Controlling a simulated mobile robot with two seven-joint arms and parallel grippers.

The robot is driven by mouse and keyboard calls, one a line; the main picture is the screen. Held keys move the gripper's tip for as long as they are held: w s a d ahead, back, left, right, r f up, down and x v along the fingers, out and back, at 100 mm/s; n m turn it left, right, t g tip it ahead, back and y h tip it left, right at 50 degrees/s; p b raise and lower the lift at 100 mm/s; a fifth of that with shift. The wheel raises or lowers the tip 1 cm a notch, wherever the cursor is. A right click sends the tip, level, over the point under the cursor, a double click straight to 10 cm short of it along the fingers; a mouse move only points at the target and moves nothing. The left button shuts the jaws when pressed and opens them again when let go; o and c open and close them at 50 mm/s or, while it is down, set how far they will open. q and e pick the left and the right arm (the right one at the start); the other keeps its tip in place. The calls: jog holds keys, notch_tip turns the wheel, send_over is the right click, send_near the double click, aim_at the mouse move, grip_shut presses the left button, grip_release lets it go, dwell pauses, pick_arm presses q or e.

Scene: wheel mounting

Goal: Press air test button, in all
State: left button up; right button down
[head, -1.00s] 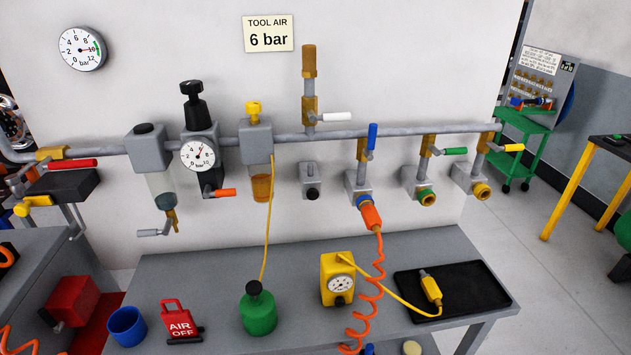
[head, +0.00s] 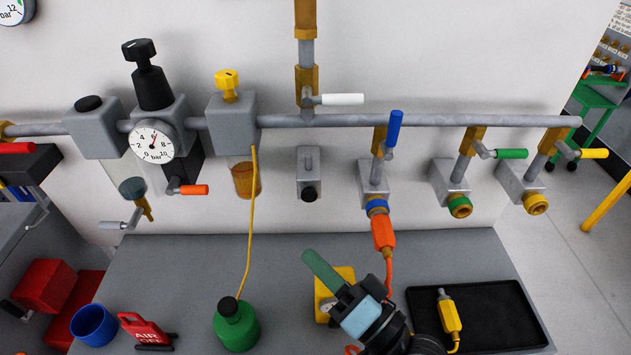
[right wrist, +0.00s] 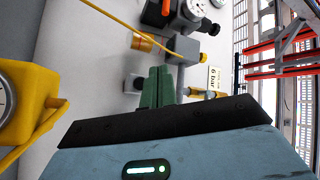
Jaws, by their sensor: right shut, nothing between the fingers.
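A small grey wall box (head: 308,165) with a round black button-like knob (head: 309,193) hangs under the pipe, left of the blue-handled valve. No label shows on it, so I cannot confirm that it is the air test button. My right gripper (head: 309,257) has its green fingers shut and empty. In the head view it appears below the knob, in front of the bench and apart from the box. In the right wrist view the shut fingers (right wrist: 158,78) point toward the wall, with the box (right wrist: 134,84) just left of them. My left gripper is out of view.
A yellow gauge box (head: 345,273) is partly hidden behind my right gripper. An orange hose fitting (head: 383,233) hangs close to its right. A green bottle (head: 236,328) and a black tray (head: 495,335) stand on the bench. A yellow tube (head: 249,220) hangs left.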

aim_at(309, 194)
jog(key=shift+r, duration=0.25)
jog(key=shift+a, duration=0.1)
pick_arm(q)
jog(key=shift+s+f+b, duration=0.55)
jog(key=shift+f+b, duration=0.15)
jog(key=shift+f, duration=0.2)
pick_arm(e)
jog(key=w, duration=0.9)
jog(key=shift+s, duration=0.1)
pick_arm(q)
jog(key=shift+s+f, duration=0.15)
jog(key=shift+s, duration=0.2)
pick_arm(e)
jog(key=shift+w+r, duration=0.25)
jog(key=shift+w, duration=0.35)
dwell(1.5)
